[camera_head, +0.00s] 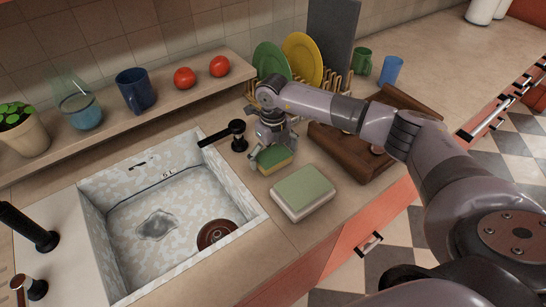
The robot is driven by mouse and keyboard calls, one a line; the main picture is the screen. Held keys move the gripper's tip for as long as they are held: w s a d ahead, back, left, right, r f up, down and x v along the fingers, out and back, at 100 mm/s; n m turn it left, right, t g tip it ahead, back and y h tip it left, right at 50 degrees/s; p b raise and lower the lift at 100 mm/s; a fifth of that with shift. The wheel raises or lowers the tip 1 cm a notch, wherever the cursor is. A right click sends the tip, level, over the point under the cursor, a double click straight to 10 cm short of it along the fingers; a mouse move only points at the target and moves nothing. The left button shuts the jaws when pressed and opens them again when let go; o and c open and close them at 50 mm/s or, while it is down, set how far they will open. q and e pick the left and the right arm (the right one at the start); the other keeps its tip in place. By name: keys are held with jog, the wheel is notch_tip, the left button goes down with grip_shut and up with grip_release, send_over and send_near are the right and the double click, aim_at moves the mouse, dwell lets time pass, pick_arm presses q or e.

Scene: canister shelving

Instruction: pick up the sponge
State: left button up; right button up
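A small sponge (276,162), green on top and yellow below, lies on the counter to the right of the sink. My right gripper (272,148) is right above it and pointing down, with its fingers around the sponge's upper part and partly hiding it. I cannot tell whether the fingers press on the sponge or only stand beside it. My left gripper is not in view.
A larger pale block with a green top (303,192) lies just in front of the sponge. A black tap (238,129) and dish rack (335,82) stand behind; a brown wooden holder (345,150) is right.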

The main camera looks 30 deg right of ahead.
aim_at(273, 154)
jog(key=c, duration=0.8)
jog(key=shift+r, duration=0.1)
jog(key=shift+c, duration=0.2)
notch_tip(273, 154, up, 20)
jog(key=b, duration=0.5)
jog(key=o, duration=0.4)
jog(key=c, duration=0.5)
